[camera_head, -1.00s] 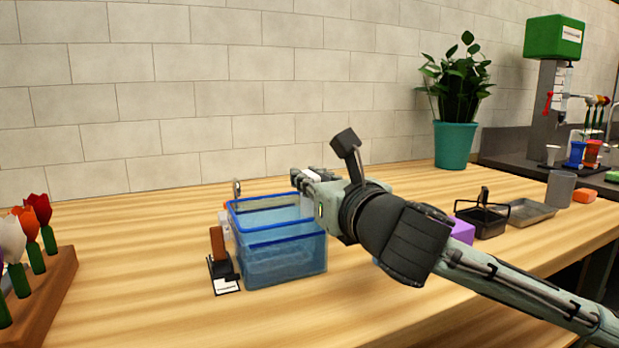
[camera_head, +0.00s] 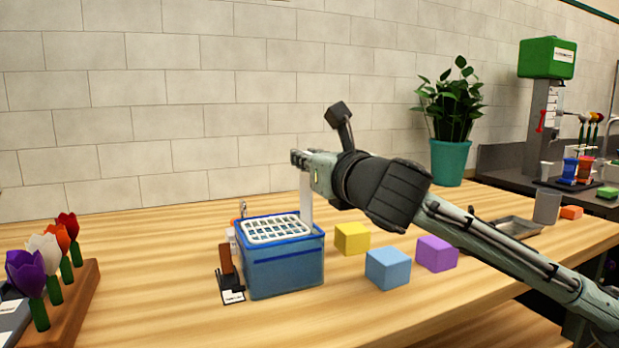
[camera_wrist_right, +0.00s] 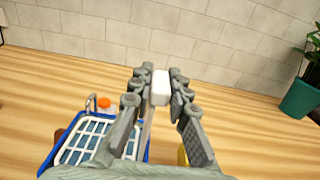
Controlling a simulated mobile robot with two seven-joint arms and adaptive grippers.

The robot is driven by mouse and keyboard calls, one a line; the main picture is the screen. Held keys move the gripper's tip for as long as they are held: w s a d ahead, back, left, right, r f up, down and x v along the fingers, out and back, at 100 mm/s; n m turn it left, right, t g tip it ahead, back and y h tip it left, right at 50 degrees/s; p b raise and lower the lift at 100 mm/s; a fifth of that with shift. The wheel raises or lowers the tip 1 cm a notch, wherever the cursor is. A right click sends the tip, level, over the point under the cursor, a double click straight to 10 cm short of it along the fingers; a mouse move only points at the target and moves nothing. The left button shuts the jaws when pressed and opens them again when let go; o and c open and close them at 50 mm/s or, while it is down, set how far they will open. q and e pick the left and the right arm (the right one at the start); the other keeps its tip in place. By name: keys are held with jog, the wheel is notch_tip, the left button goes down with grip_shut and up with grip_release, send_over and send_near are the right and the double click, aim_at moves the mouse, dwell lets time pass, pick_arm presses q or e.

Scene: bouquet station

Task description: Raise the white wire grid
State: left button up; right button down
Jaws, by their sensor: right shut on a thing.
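The white wire grid (camera_head: 277,229) lies level at the top of the blue clear-walled tub (camera_head: 285,272), about at its rim. A white upright handle (camera_head: 306,200) rises from the tub's right side to my right gripper (camera_head: 300,160). My right gripper is shut on the handle's top, above the tub's back right corner. In the right wrist view the white handle top (camera_wrist_right: 160,88) sits between the two fingers, and the grid (camera_wrist_right: 85,143) shows at lower left. My left gripper is not in view.
Yellow (camera_head: 352,238), blue (camera_head: 388,268) and purple (camera_head: 437,252) blocks stand right of the tub. A brown-handled tool on a black stand (camera_head: 229,280) is close on its left. Tulips in a wooden rack (camera_head: 75,305) stand far left. A potted plant (camera_head: 450,160) stands behind.

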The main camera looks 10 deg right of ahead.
jog(key=shift+r, duration=0.4)
jog(key=shift+d, duration=0.1)
jog(key=c, duration=1.4)
grip_release()
jog(key=shift+c, duration=0.2)
jog(key=shift+f, duration=0.1)
jog(key=s+d, duration=0.1)
jog(key=s, duration=0.6)
jog(key=shift+s, duration=0.15)
jog(key=shift+d+f, duration=0.1)
